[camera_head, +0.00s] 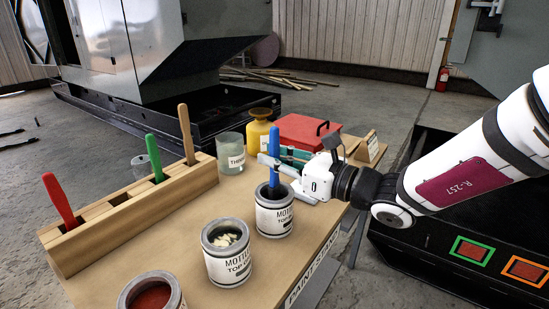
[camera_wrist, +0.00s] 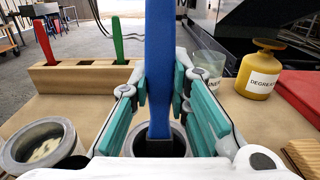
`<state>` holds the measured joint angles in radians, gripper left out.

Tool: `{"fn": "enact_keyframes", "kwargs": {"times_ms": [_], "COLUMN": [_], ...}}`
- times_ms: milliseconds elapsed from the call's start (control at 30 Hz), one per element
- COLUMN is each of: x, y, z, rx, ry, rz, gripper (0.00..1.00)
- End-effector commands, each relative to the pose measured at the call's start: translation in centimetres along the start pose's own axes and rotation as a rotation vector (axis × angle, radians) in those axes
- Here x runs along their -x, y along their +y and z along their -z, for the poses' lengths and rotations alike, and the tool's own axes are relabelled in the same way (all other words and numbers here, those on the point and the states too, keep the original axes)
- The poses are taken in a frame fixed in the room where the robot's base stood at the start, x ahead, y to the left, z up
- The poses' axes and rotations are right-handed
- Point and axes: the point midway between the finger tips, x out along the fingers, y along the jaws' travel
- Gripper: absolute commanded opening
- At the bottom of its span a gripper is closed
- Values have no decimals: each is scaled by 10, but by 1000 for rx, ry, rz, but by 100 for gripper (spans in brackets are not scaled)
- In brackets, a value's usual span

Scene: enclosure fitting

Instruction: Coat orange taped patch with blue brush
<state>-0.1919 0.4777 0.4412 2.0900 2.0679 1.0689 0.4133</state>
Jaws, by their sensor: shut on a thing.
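The blue brush (camera_head: 274,172) stands upright with its lower end inside a can (camera_head: 274,217) of dark contents; the bristles are hidden. My gripper (camera_head: 276,163) is shut on the handle above the can. In the wrist view the blue brush (camera_wrist: 159,60) rises between the teal pads of my gripper (camera_wrist: 160,88). The orange taped patch (camera_head: 524,269) is on a dark panel at the lower right, away from my gripper. It has a reddish-brown surface inside an orange border. A similar green taped patch (camera_head: 472,250) is to its left.
A wooden rack (camera_head: 130,214) holds a red brush (camera_head: 60,200), a green brush (camera_head: 154,157) and a plain wooden-handled brush (camera_head: 186,134). Two more open cans (camera_head: 228,262) (camera_head: 150,293) stand in front. A glass jar (camera_head: 231,155), yellow bottle (camera_head: 259,132) and red box (camera_head: 304,132) stand behind.

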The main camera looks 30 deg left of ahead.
Motion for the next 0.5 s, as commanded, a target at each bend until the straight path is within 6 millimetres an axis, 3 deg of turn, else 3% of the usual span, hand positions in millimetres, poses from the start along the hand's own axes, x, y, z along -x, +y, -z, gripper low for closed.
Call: {"fn": "enact_keyframes", "kwargs": {"times_ms": [167, 500], "x": [1, 0], "y": [0, 0], "z": [0, -26], "rx": [-4, -1], "ry": [7, 3], "rz": [1, 1], "gripper": [0, 0]}}
